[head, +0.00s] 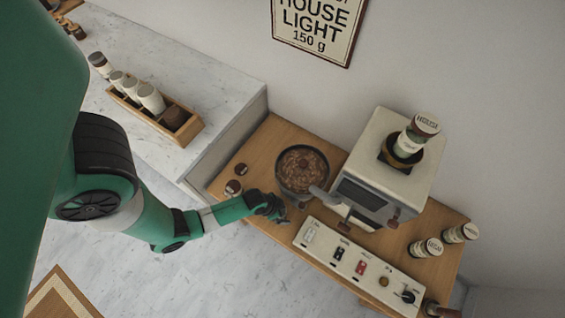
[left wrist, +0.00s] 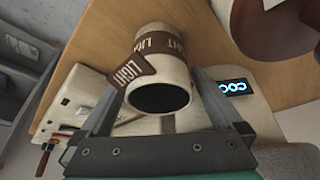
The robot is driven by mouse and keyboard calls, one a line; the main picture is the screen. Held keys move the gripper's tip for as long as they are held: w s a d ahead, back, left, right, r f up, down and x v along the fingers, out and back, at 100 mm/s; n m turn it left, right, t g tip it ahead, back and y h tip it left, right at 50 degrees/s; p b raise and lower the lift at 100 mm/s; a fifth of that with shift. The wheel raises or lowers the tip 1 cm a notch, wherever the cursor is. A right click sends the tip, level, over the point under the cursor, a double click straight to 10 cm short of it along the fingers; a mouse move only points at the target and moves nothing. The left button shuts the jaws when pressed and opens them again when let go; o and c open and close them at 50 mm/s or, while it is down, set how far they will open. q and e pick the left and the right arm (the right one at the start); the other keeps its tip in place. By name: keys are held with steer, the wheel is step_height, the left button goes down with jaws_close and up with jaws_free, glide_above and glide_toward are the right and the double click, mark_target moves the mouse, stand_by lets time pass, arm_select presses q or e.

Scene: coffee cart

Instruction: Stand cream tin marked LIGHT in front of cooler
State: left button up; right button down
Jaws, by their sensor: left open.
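The cream tin marked LIGHT (left wrist: 160,64) shows in the left wrist view, with a brown band and a dark round end facing the camera. My left gripper (left wrist: 160,84) is open, with one finger on each side of the tin; I cannot tell whether they touch it. In the head view my left gripper (head: 280,211) is low over the table, by the front of the round cooler (head: 302,168) of brown beans. The tin cannot be made out there. A round brown thing (left wrist: 272,22), perhaps the cooler, shows at the wrist view's top right. My right gripper is not in view.
A white roaster (head: 400,155) stands right of the cooler, with a tin (head: 412,135) in its top. A switch panel (head: 350,258) lies along the table front. Two tins (head: 427,247) (head: 460,232) stand at right. Two small brown-topped items (head: 235,180) sit left of the cooler.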

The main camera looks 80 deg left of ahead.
arm_select(q)
steer(key=p+v, duration=0.7)
steer(key=v, duration=0.4)
steer(key=shift+r, duration=0.25)
steer(key=shift+s+r+p, duration=0.2)
steer(key=shift+r+p, duration=0.2)
steer(key=shift+p, duration=0.05)
steer(key=shift+f, duration=0.1)
